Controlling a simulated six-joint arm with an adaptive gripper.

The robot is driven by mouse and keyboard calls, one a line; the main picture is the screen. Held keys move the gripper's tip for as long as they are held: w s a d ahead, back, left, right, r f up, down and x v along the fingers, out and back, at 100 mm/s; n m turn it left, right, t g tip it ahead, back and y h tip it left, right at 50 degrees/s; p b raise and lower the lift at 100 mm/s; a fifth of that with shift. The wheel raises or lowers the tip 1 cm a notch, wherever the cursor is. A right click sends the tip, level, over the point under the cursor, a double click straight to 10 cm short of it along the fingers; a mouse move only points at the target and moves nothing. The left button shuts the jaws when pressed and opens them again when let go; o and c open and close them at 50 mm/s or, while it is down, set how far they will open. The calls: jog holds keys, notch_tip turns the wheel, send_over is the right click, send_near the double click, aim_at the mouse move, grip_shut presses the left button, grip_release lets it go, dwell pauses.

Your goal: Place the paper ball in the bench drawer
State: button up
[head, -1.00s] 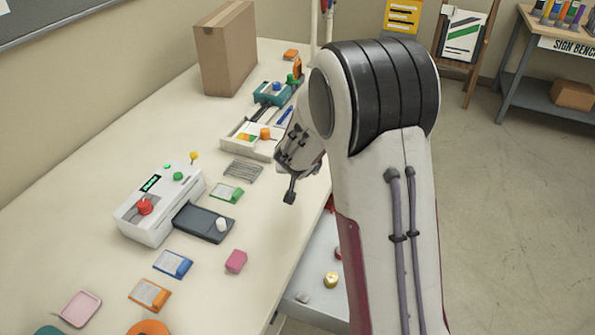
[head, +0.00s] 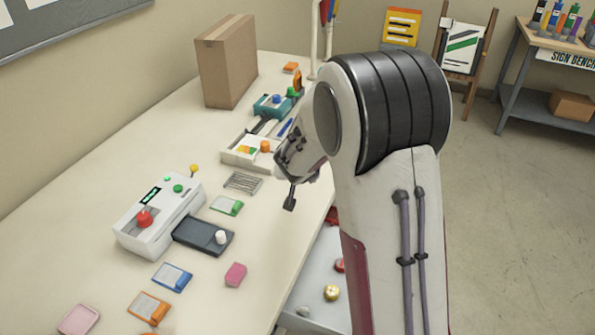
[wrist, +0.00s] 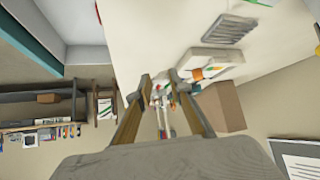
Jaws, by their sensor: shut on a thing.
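My gripper (head: 290,192) hangs over the right edge of the bench in the head view, pointing down. Its two fingers (wrist: 160,80) show in the wrist view with a narrow gap between the tips. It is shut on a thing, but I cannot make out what. The bench drawer (head: 319,263) is pulled open below the bench's right edge, partly hidden by my arm. In it lie a small greyish lump (head: 303,311), a gold round thing (head: 331,292) and a red thing (head: 339,265). I cannot tell whether the grey lump is the paper ball.
The bench top (head: 120,215) carries a white laminator (head: 150,222) with a dark tray (head: 203,236), coloured packets, a pink block (head: 236,274), a wire rack (head: 243,182), and a teal device (head: 272,106). A tall cardboard box (head: 227,62) stands at the back.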

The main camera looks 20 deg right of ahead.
jog(key=shift+r, duration=0.2)
jog(key=shift+r, duration=2.3)
jog(key=w+d+m+g+h, duration=0.25)
jog(key=d+m, duration=0.25)
jog(key=d, duration=2.2)
notch_tip(320, 180, down, 22)
jog(key=shift+s+a+f+h, duration=0.25)
jog(key=shift+s+a+h, duration=0.1)
jog(key=shift+s, duration=0.1)
jog(key=shift+f, duration=0.1)
jog(key=shift+f, duration=3)
jog(key=shift+f, duration=1.9)
